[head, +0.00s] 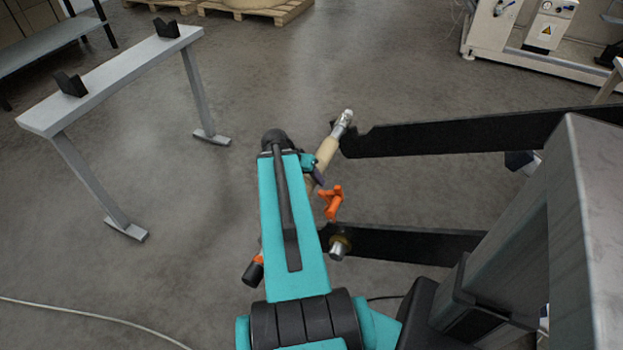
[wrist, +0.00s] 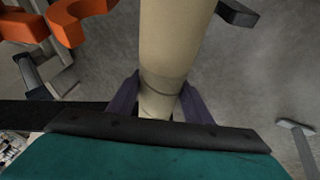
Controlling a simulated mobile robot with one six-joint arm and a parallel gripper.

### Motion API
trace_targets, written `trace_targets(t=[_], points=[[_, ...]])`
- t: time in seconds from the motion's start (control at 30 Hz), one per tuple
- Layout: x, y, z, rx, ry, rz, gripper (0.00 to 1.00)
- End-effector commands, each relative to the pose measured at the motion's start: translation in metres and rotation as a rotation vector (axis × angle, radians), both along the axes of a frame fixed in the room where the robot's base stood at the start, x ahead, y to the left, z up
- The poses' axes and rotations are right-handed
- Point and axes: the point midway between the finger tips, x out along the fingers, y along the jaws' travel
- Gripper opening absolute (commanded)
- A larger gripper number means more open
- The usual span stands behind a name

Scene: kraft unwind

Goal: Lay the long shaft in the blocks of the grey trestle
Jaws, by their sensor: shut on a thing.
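The long shaft (head: 327,152) is a beige tube with a silver end. It runs up and to the right from under my teal arm, which hides much of its length. In the wrist view the shaft (wrist: 172,40) passes between the dark purple fingers of my gripper (wrist: 158,100), which is shut on it. In the head view my gripper (head: 312,170) is partly hidden by the arm. The grey trestle (head: 120,78) stands at the upper left, apart from the shaft. Its two black blocks (head: 70,84) and (head: 166,28) are empty.
Two black beams (head: 450,137) and (head: 405,245) reach in from the right, close to the shaft. An orange fitting (head: 331,202) and a silver end with a brass collar (head: 338,247) are near them. Open floor (head: 200,200) separates the arm from the trestle. A cable (head: 95,317) lies lower left.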

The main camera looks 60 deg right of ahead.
Motion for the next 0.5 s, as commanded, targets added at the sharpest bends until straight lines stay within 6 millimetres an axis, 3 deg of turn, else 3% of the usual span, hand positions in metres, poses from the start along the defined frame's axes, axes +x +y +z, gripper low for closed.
trace_targets(t=[0.5], points=[[0.000,-0.001,0.026,-0.005,0.000,0.001,0.05]])
